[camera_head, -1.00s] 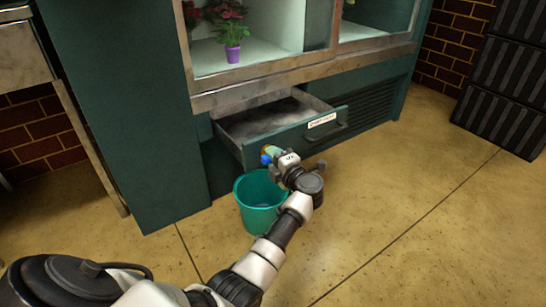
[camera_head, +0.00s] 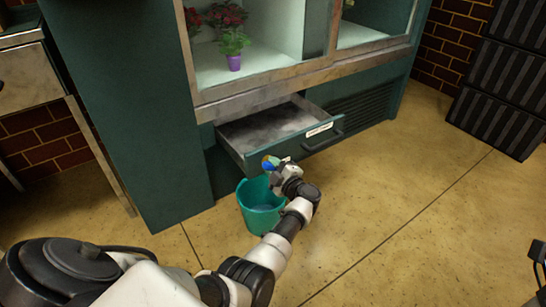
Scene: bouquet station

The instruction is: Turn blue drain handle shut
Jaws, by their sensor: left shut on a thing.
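The blue drain handle (camera_head: 268,166) shows as a small blue patch at the front left corner of the open drawer (camera_head: 317,143), above the teal bucket (camera_head: 259,208). My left gripper (camera_head: 274,165) is at the handle and shut on it. The gripper hides much of the handle and the valve, so the handle's exact angle cannot be told. A dark part cut off at the right edge looks like my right gripper (camera_head: 540,257); its fingers do not show clearly.
The drawer sits under a green display cabinet (camera_head: 140,110). A purple pot (camera_head: 234,62) with a plant stands inside. Dark ribbed crates (camera_head: 500,75) are stacked at the far right. The floor (camera_head: 400,205) right of the bucket is clear.

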